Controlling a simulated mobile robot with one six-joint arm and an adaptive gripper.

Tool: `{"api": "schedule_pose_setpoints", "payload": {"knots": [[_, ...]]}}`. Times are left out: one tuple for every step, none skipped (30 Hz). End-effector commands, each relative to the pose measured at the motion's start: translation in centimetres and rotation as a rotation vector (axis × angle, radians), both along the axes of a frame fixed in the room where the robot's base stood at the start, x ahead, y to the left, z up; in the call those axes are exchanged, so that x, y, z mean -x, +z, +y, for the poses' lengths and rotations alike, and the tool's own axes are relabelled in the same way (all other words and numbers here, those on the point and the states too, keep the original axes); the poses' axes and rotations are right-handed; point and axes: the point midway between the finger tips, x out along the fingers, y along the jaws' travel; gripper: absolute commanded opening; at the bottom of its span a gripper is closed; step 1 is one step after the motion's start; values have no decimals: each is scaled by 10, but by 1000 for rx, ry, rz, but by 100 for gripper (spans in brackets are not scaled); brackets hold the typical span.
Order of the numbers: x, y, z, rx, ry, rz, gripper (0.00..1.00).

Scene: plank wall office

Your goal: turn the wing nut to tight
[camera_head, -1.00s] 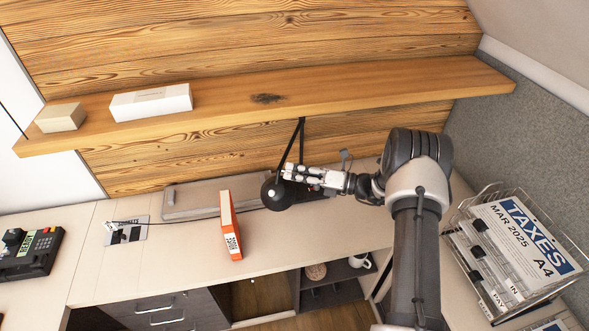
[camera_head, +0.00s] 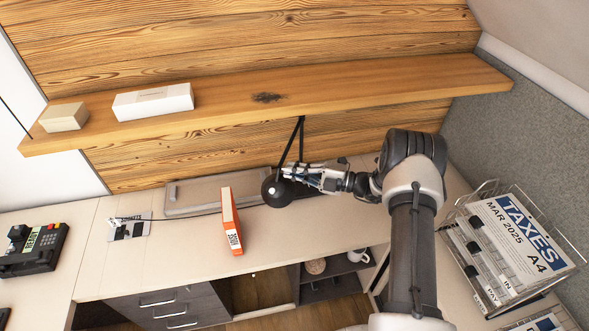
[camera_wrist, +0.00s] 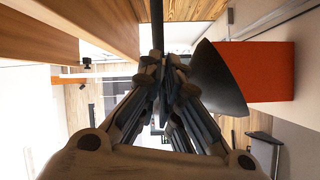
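A black desk lamp has a round shade (camera_head: 277,189) and a thin black arm (camera_head: 290,142) rising in front of the plank wall. In the wrist view the dark shade (camera_wrist: 215,80) is just right of the fingertips, and a black rod (camera_wrist: 157,25) runs up from between them. My gripper (camera_head: 287,172) is at the lamp, where the arm meets the shade. Its fingers (camera_wrist: 164,68) are close together in the wrist view. I cannot make out the wing nut; the fingertips may be covering it. Whether they hold it does not show.
An orange box (camera_head: 231,222) stands on the desk (camera_head: 180,260) left of the lamp. A grey case (camera_head: 190,193) lies behind it. A wooden shelf (camera_head: 350,100) overhangs the lamp. A wire tray (camera_head: 455,245) of papers stands at right.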

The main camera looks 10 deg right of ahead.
Motion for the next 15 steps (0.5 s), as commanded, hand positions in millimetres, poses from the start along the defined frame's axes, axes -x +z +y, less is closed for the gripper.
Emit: {"api": "schedule_pose_setpoints", "payload": {"knots": [[0, 0, 0, -16, 0, 32, 0], [0, 0, 0, -27, 0, 51, 0], [0, 0, 0, -40, 0, 74, 0], [0, 0, 0, -49, 0, 91, 0], [0, 0, 0, -57, 0, 107, 0], [0, 0, 0, -68, 0, 126, 0], [0, 0, 0, -75, 0, 139, 0], [0, 0, 0, -82, 0, 151, 0], [0, 0, 0, -90, 0, 166, 0], [0, -1, 0, -97, 0, 176, 0], [0, -1, 0, -102, 0, 186, 0], [0, -1, 0, -108, 0, 196, 0], [0, -1, 0, -112, 0, 203, 0], [0, -1, 0, -115, 0, 210, 0], [0, -1, 0, -119, 0, 217, 0]]}}
